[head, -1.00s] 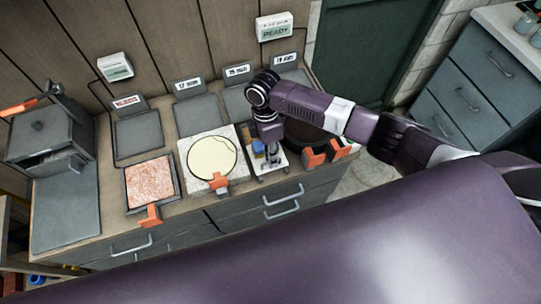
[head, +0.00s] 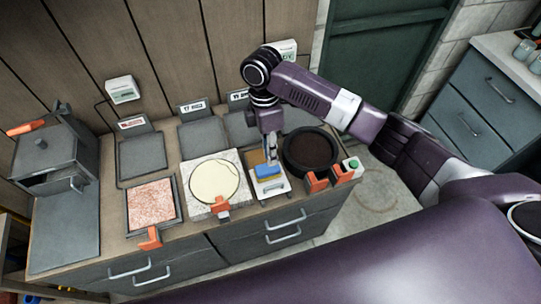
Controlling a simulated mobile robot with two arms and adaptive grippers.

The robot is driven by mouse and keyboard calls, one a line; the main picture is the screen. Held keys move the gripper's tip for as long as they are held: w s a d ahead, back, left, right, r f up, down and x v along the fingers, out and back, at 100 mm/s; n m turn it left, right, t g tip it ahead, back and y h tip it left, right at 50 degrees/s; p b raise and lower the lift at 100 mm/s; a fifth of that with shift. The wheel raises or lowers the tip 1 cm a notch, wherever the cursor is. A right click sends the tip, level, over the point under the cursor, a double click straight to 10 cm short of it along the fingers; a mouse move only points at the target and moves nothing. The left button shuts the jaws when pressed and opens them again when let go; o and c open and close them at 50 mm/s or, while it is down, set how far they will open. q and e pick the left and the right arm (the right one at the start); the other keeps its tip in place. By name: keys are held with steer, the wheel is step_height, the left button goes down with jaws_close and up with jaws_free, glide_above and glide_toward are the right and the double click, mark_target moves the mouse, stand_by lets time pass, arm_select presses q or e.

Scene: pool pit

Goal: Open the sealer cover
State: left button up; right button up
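No label I can read marks the sealer, so I cannot tell for sure which piece it is. A dark grey box (head: 52,150) with a knob on top and an orange-ended lever (head: 25,129) stands at the counter's left end; its lid looks down, with a dark gap at the front. My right gripper (head: 269,156) points down at a small white tray (head: 269,188) holding a blue block (head: 268,170), far right of the box. Its fingertips are at or just behind the block; contact and finger opening cannot be told. My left gripper is out of view.
Along the counter are a pink speckled slab (head: 152,204), a cream disc (head: 214,181) on a pale slab, and a dark round pan (head: 312,150), with orange tabs at their fronts. Labelled grey panels (head: 141,153) stand behind. A bare grey plate (head: 64,225) lies before the box.

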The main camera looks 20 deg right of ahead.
steer(key=b, duration=0.4)
glide_above(275, 180)
steer(key=s+a, duration=0.1)
steer(key=s, duration=0.1)
step_height(275, 180, down, 5)
steer(key=f, duration=0.4)
steer(key=s+f+p, duration=0.1)
steer(key=f, duration=0.1)
steer(key=shift+f, duration=0.25)
jaws_close()
